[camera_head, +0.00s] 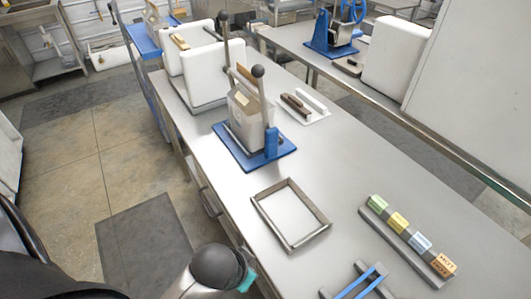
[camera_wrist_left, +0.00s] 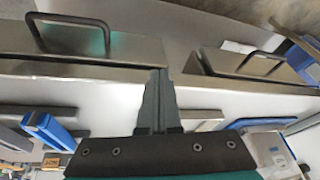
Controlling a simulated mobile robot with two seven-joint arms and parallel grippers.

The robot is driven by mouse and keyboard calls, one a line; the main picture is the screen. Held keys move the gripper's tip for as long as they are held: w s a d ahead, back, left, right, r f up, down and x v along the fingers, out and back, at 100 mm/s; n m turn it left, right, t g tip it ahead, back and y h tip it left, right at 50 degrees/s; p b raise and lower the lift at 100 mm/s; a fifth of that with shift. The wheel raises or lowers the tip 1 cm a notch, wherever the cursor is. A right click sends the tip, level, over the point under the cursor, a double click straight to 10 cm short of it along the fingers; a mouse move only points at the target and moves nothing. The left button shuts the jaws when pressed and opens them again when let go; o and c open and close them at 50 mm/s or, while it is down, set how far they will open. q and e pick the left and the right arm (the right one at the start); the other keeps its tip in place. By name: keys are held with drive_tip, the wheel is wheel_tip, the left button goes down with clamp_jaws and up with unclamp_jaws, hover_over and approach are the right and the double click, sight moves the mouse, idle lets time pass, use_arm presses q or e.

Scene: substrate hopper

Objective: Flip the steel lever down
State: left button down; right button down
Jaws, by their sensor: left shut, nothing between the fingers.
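A steel lever (camera_head: 263,95) with a dark ball knob stands nearly upright at the right side of a pale box-like hopper (camera_head: 243,112) on a blue base plate (camera_head: 228,146). A second rod with a dark knob (camera_head: 224,40) stands behind it by the white bins. My left arm shows at the bottom of the head view, well short of the lever; its fingertips are not visible there. In the left wrist view my left gripper (camera_wrist_left: 158,100) is shut and empty, in front of the bench's drawer fronts. The lever cannot be made out there. My right gripper is not in view.
On the steel bench (camera_head: 345,160) lie a square frame (camera_head: 260,205), a rack of colored blocks (camera_head: 410,240), blue-topped strips (camera_head: 362,280) and a white tray (camera_head: 318,112). White bins (camera_head: 205,75) stand behind the hopper. Drawer handles (camera_wrist_left: 70,20) project from the bench front.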

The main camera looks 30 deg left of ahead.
use_arm(q)
drive_tip(key=w+a+r+m+t+y, duration=0.1)
drive_tip(key=w+a+r+m+t, duration=0.3)
drive_tip(key=w, duration=0.4)
drive_tip(key=w+a+r+m+t+y, duration=0.1)
drive_tip(key=w+r+t, duration=0.3)
drive_tip(key=w, duration=0.5)
drive_tip(key=w+a+r+m+t, duration=0.1)
drive_tip(key=w+r+m+t, duration=0.2)
drive_tip(key=w+r, duration=0.2)
drive_tip(key=w+a+r+m+t+y, duration=0.1)
drive_tip(key=w+r+m+t, duration=0.3)
drive_tip(key=r, duration=0.6)
drive_tip(key=shift+w+a+r+p, duration=0.3)
drive_tip(key=shift+w+a+p, duration=0.15)
drive_tip(key=shift+a, duration=0.1)
drive_tip(key=w+a, duration=0.4)
drive_tip(key=w, duration=0.3)
drive_tip(key=shift+a+r+p, duration=0.2)
drive_tip(key=shift+r+p, duration=0.05)
drive_tip(key=shift+p, duration=0.1)
drive_tip(key=shift+s, duration=0.1)
